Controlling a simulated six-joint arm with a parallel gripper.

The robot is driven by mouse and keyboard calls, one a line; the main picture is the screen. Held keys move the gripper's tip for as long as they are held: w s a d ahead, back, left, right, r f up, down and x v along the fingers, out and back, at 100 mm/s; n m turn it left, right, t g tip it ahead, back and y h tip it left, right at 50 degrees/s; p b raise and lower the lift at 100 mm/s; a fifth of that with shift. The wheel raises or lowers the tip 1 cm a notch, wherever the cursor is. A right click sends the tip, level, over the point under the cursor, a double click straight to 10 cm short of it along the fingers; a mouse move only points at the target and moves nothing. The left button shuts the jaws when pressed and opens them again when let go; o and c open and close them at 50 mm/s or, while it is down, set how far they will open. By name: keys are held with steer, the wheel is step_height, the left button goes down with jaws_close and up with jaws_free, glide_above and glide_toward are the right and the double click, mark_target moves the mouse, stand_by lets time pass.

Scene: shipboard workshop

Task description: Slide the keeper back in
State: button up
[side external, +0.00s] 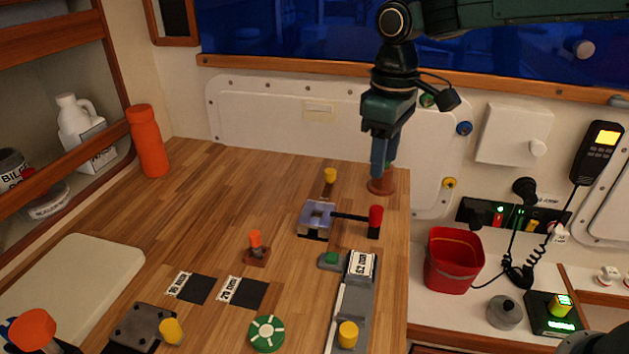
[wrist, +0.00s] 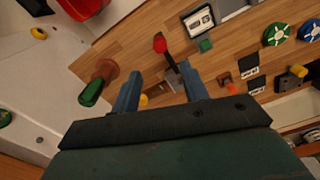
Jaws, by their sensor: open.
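A small grey block with a purplish top (side external: 315,217) sits on the wooden bench. A black rod runs right from it to a red knob (side external: 375,215); the red knob also shows in the wrist view (wrist: 159,43). A yellow knob (side external: 330,175) on a small brown strip lies just behind the block. I cannot tell which of these parts is the keeper. My gripper (side external: 383,165) is open and empty, pointing down above the bench's back right. In the wrist view my gripper (wrist: 160,78) has the yellow knob (wrist: 143,100) showing between its fingers; one finger partly hides the block.
A brown round base with a green handle (wrist: 92,92) stands near my gripper. A grey rail (side external: 351,305) with a white label and yellow knob lies in front. An orange-topped peg (side external: 255,242), an orange bottle (side external: 147,140) and a red bin (side external: 454,262) stand around.

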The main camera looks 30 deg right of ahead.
mark_target(377, 209)
step_height(377, 209, down, 13)
steer(key=shift+r, duration=0.1)
stand_by(0.5)
